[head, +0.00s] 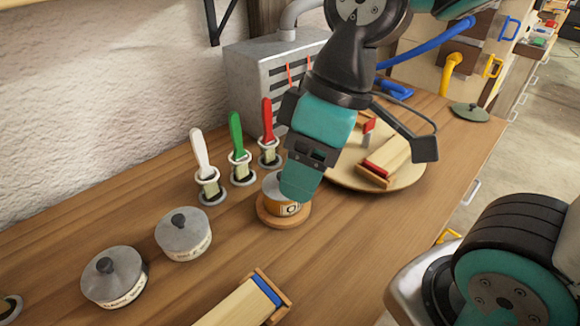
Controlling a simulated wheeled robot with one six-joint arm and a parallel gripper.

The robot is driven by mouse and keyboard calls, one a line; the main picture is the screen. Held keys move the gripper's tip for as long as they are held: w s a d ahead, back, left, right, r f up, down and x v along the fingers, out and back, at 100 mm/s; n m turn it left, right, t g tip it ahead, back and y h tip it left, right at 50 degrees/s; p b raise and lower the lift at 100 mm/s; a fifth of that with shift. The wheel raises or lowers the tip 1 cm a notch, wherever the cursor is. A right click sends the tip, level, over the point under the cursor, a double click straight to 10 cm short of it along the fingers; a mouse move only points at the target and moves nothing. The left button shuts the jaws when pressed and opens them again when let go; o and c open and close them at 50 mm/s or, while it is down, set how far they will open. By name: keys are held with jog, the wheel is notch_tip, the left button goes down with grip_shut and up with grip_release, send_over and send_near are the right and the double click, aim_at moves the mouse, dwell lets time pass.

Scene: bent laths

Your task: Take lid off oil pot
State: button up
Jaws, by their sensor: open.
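My gripper (302,178) points down over a small pot (292,209) with an amber, labelled side, standing on a round wooden base (270,216). The gripper hides much of this pot's top, so I cannot tell whether a lid is on it or whether they touch. The jaws are open. Two grey pots with dark-knobbed lids on them stand at the front left: one nearer (113,277) and one farther (184,236). Their labels are too small to read surely, so I cannot tell which pot is the oil pot.
White, green (236,135) and red-handled tools stand in holders behind the pots. A grey metal box (250,85) stands by the wall. A round board (405,178) bears wooden blocks. A flat green-grey knobbed disc (470,112) lies far right. A wooden block (235,305) lies in front.

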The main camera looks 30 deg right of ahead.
jog(key=w+d+r+n+h+p, duration=0.1)
jog(key=w+d+n, duration=0.2)
jog(key=w+n, duration=0.4)
jog(key=w+d+n+h, duration=0.1)
jog(key=w+d+n, duration=0.1)
jog(key=w+n, duration=0.5)
jog(key=shift+m, duration=0.7)
jog(key=f, duration=0.4)
jog(key=w+f, duration=0.1)
jog(key=f, duration=0.2)
jog(key=w+f+p, duration=0.1)
jog(key=f, duration=0.3)
jog(key=shift+w+a+f, duration=0.1)
jog(key=shift+a+f, duration=0.2)
jog(key=shift+f, duration=0.05)
notch_tip(320, 180, down, 6)
jog(key=shift+a+r+p, duration=0.15)
jog(key=shift+r+p, duration=0.05)
jog(key=shift+p, duration=0.4)
jog(key=shift+c, duration=0.3)
jog(key=c, duration=0.9)
